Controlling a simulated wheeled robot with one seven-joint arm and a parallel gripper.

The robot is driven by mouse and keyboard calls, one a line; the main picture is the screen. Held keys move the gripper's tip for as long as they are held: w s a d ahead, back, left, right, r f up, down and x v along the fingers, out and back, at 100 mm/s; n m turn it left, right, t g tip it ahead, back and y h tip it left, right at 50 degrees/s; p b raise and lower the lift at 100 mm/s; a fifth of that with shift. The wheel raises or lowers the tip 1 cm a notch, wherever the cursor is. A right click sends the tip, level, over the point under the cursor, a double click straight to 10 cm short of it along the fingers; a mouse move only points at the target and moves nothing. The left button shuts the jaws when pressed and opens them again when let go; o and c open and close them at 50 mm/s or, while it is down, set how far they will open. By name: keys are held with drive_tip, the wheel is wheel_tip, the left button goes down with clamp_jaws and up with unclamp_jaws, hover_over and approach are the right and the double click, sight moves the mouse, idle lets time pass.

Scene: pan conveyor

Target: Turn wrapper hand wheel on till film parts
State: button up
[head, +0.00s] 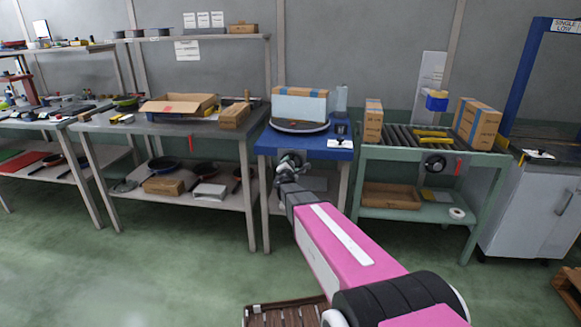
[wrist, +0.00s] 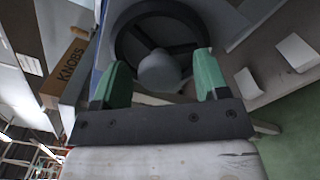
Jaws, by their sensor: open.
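The hand wheel, a dark ring with spokes and a grey round knob, fills the top middle of the wrist view (wrist: 128,40). My gripper (wrist: 162,60) is open, its green fingers apart on either side of the grey knob (wrist: 160,74). I cannot tell whether they touch it. In the head view my gripper (head: 288,160) is at the front of the blue wrapper table (head: 325,152) and largely hides the wheel. On the table a carton (head: 300,106), with pale film around its lower part, stands on a dark turntable (head: 299,127). A film roll (head: 341,98) stands beside it.
A green roller conveyor (head: 400,155) with its own black wheel (head: 434,162) stands to the right. A workbench (head: 160,125) with an open carton (head: 178,105) stands to the left. In the wrist view a box marked KNOBS (wrist: 70,68) is at left.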

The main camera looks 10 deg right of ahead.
drive_tip(key=v, duration=1)
drive_tip(key=shift+s, duration=0.1)
drive_tip(key=s+d+f+m+g+h, duration=0.4)
drive_tip(key=s+d+f+m+g, duration=0.2)
drive_tip(key=s+d+m+g, duration=0.65)
drive_tip(key=s+a+f+m+g+y, duration=0.2)
drive_tip(key=s+a+f+m+y, duration=0.1)
drive_tip(key=s, duration=0.4)
drive_tip(key=s+a+f+m+g+y, duration=0.2)
drive_tip(key=s+a+f+m+y, duration=0.1)
drive_tip(key=s+a+m+y, duration=0.3)
drive_tip(key=shift+s+a+m+g+y, duration=0.15)
drive_tip(key=shift+s+m+g+y, duration=0.2)
drive_tip(key=shift+s, duration=0.6)
